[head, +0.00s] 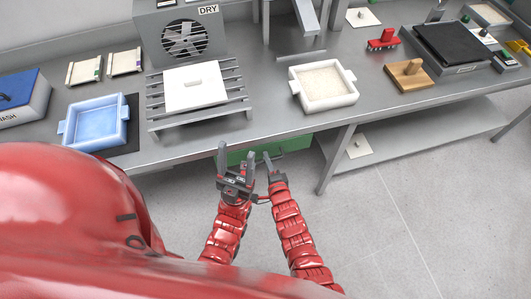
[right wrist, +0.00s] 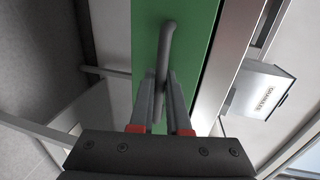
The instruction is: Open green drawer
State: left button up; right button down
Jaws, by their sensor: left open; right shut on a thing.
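The green drawer (head: 297,143) shows as a green front under the near edge of the steel bench, partly hidden by my grippers. In the right wrist view its green front (right wrist: 198,35) fills the upper middle, with a grey bar handle (right wrist: 167,45) on it. My right gripper (head: 268,158) is at the drawer front, shut on the handle; its fingers (right wrist: 162,88) lie on either side of the bar. My left gripper (head: 236,158) is open and empty, just left of the right one, in front of the drawer. I cannot tell whether the drawer stands out from the bench.
A bench leg (head: 335,160) stands right of the drawer. The floor (head: 400,220) at right is clear.

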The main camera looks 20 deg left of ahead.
jog(key=f+p+v, duration=0.2)
jog(key=p+v, duration=0.1)
jog(key=v, duration=1)
jog(key=s+f+p+v, duration=0.1)
jog(key=f+p+v, duration=0.2)
jog(key=v, duration=1)
jog(key=shift+d+p, duration=0.25)
jog(key=shift+p, duration=0.3)
jog(key=shift+w+f, duration=0.1)
jog(key=shift+f, duration=0.05)
jog(key=c, duration=0.9)
grip_release()
